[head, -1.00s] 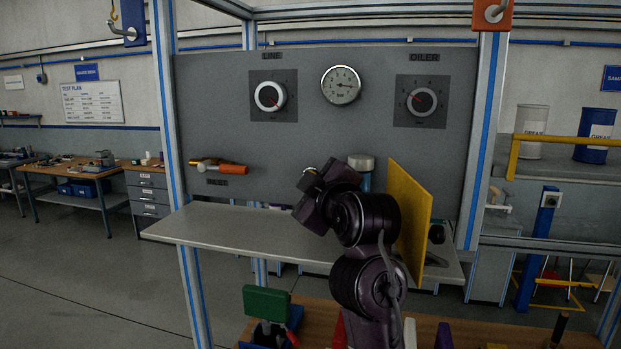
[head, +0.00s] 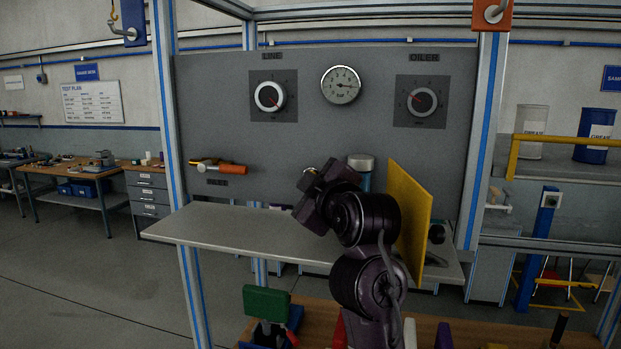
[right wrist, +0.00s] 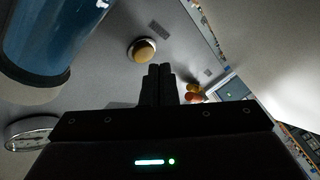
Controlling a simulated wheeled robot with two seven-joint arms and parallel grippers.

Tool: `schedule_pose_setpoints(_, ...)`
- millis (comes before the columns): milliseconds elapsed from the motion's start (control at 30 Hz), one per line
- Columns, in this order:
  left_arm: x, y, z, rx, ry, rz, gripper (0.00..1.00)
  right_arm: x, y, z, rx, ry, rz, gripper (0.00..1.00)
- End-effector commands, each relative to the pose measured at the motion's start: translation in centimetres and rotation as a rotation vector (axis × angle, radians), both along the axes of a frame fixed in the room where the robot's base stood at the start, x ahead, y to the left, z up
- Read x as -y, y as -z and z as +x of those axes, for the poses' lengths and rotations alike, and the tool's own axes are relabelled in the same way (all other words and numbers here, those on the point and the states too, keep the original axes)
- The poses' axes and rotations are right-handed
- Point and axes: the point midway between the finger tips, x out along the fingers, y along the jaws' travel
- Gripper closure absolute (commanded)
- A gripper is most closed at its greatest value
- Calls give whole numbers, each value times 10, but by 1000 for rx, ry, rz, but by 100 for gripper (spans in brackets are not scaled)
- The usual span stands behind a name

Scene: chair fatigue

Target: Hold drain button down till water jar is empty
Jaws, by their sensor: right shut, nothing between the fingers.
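The drain button is a round yellow-tan knob with a pale collar (right wrist: 142,50) on the grey panel in the right wrist view. In the head view it is mostly hidden behind my wrist. The water jar (right wrist: 52,38) is a clear cylinder with blue inside, at upper left in the right wrist view. Its metal cap shows in the head view (head: 361,161); its lower part is hidden by my arm, and I cannot tell the water level. My right gripper (right wrist: 160,68) is shut and empty, its tips just short of the button in the picture; contact is not clear. My left gripper is not in view.
A yellow plate (head: 410,222) stands upright right of my arm. An orange-handled valve (head: 232,169) sits left on the panel. A gauge (head: 341,85) and two dials, line (head: 270,96) and oiler (head: 421,101), are above. The grey shelf (head: 215,230) is clear at left.

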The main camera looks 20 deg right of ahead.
Motion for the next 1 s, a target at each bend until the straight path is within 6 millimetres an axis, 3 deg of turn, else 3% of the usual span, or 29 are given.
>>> schedule_pose_setpoints(1000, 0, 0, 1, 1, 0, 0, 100, 5, 0, 8, 0, 0, 0, 100)
